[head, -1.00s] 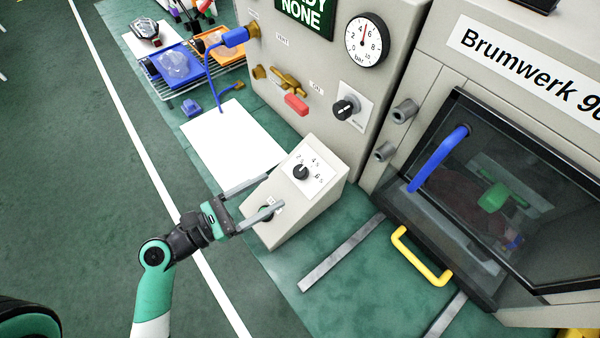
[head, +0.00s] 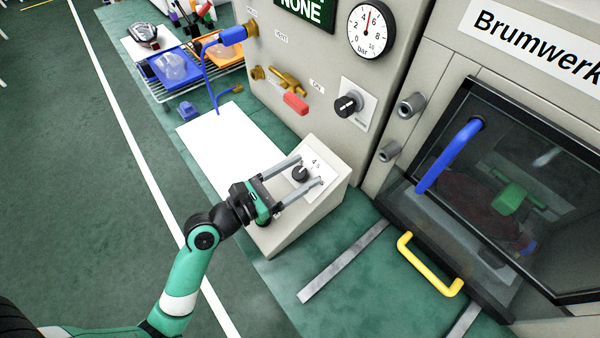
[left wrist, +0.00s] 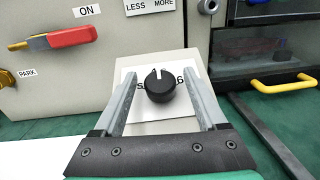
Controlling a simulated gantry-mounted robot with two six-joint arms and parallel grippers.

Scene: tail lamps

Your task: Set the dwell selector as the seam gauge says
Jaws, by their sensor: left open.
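The dwell selector (head: 300,174) is a black knob with a white pointer line on a white numbered plate, on the sloped top of a beige box. In the left wrist view the selector knob (left wrist: 160,86) sits between the fingers, its pointer toward the plate's far side; the numbers are partly hidden. My left gripper (head: 306,170) is open, one finger on each side of the knob, with visible gaps. Which dial is the seam gauge I cannot tell; a round bar gauge (head: 370,31) on the machine has its red needle pointing roughly up, near 6. My right gripper is not in view.
A second black knob (head: 348,104) and a red-handled valve (head: 295,103) are on the machine front. A glazed door with a yellow handle (head: 430,265) is at right. A white sheet (head: 225,150) lies left of the box; blue and orange trays (head: 172,66) stand behind.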

